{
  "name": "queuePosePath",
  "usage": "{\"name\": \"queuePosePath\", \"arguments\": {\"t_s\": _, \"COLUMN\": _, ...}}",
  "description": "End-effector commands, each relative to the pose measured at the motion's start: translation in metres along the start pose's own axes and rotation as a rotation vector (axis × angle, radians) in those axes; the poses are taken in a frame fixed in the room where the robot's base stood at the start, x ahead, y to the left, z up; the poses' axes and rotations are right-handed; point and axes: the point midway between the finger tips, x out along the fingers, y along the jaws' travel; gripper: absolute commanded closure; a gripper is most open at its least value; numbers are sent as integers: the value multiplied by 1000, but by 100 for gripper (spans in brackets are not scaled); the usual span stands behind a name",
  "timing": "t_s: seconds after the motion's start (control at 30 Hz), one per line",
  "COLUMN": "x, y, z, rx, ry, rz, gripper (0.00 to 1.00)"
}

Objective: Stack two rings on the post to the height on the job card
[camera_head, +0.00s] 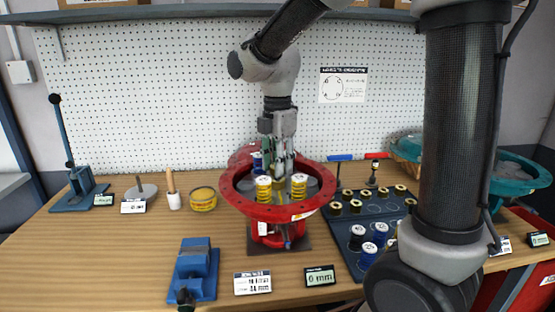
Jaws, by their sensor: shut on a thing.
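A job card (252,283) stands at the front, with a figure that seems to read 44 mm. A display beside it (319,276) reads 0 mm. My gripper (278,170) points down over the middle of the red valve positioner (318,200). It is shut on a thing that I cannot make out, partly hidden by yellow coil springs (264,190). Which parts are the rings is unclear.
A dark mat (350,262) right of the positioner carries several black-and-gold parts and blue and black spools. A blue clamp block (196,270) stands front left, a blue lever press (80,190) far left, a yellow tin (203,199) behind. The left front of the bench is clear.

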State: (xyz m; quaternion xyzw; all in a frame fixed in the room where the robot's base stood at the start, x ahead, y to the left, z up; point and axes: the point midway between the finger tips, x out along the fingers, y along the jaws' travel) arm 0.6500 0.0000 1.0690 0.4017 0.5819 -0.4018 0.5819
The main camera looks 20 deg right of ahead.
Motion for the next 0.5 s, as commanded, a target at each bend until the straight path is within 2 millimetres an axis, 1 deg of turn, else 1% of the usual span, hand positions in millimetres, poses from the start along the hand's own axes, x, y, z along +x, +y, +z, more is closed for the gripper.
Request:
{"name": "queuePosePath", "arguments": {"t_s": 0.23, "x": 7, "y": 0, "z": 0, "rx": 0, "ry": 0, "rz": 0, "gripper": 92}}
{"name": "queuePosePath", "arguments": {"t_s": 0.5, "x": 9, "y": 0, "z": 0, "rx": 0, "ry": 0, "rz": 0, "gripper": 92}}
